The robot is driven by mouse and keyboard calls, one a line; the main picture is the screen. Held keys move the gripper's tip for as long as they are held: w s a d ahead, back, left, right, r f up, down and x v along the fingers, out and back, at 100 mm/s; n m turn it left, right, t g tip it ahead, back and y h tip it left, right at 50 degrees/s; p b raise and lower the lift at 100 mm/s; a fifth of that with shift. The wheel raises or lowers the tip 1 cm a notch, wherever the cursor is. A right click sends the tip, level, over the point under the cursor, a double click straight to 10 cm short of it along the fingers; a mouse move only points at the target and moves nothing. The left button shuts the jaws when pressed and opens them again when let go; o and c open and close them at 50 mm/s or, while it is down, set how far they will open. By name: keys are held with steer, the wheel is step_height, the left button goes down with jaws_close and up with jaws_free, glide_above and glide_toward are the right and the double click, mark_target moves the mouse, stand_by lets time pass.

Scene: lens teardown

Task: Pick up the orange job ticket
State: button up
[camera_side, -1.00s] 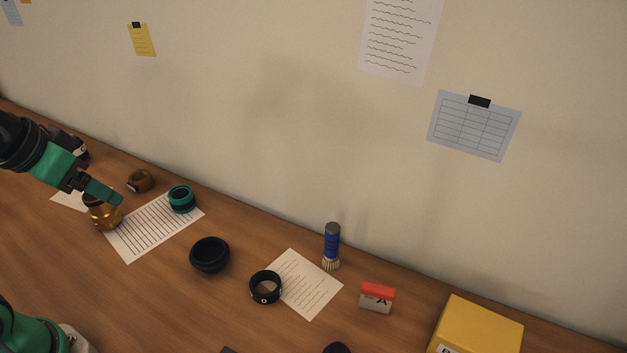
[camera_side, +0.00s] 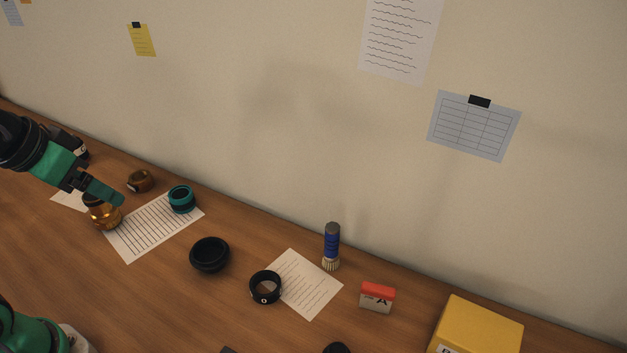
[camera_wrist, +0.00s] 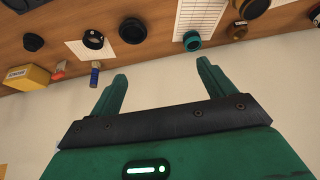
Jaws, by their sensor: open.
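A small orange scrap (camera_side: 26,1) shows at the very top left edge of the side view, on the wall. It is mostly cut off by the frame, so I cannot tell whether it is the job ticket.
A teal ring (camera_side: 182,200) sits on a lined sheet (camera_side: 135,242). A brown part (camera_side: 140,181), black rings (camera_side: 210,255), a blue brush (camera_side: 332,243), a red-and-white box (camera_side: 377,298) and a yellow box (camera_side: 478,328) stand along the desk. The wall rises behind.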

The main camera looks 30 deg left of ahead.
steer(key=w+d+r+g, duration=0.1)
steer(key=w+d+r, duration=0.2)
steer(key=w+d, duration=0.5)
steer(key=n+g, duration=0.2)
steer(key=g, duration=0.3)
glide_above(379, 286)
steer(key=f, duration=1.7)
steer(key=shift+w+a+f, duration=0.2)
steer(key=shift+a+f, duration=0.15)
steer(key=shift+a, duration=0.05)
steer(key=shift+s+d+f, duration=0.15)
steer(key=shift+d+f, duration=0.25)
steer(key=shift+f, duration=1.3)
steer(key=shift+f, duration=0.1)
steer(key=shift+s+f, duration=0.2)
steer(key=shift+f, duration=2.3)
